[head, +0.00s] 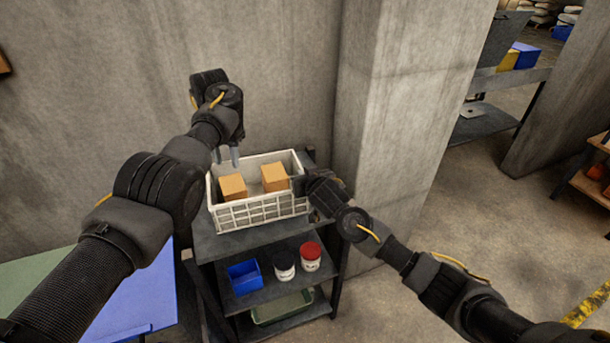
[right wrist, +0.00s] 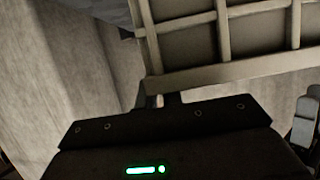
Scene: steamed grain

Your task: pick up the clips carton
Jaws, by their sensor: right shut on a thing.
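Two plain orange-brown cartons sit inside a white slatted crate (head: 262,211) in the head view, a left carton (head: 233,187) and a right carton (head: 274,177). No label is readable, so I cannot tell which is the clips carton. My left gripper (head: 227,156) points down at the crate's back left corner, its two fingers apart with nothing between them. My right gripper (head: 307,184) is at the crate's right end, shut on the crate's edge. In the right wrist view the crate's slatted wall (right wrist: 230,40) fills the upper right, and the fingertips (right wrist: 165,101) are mostly hidden.
The crate is over the top of a dark shelf unit (head: 236,241). Lower down are a blue bin (head: 244,277), a dark-lidded tub (head: 284,266), a red-lidded tub (head: 310,257) and a green tray (head: 283,307). A concrete wall and pillar (head: 395,120) stand close behind and right.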

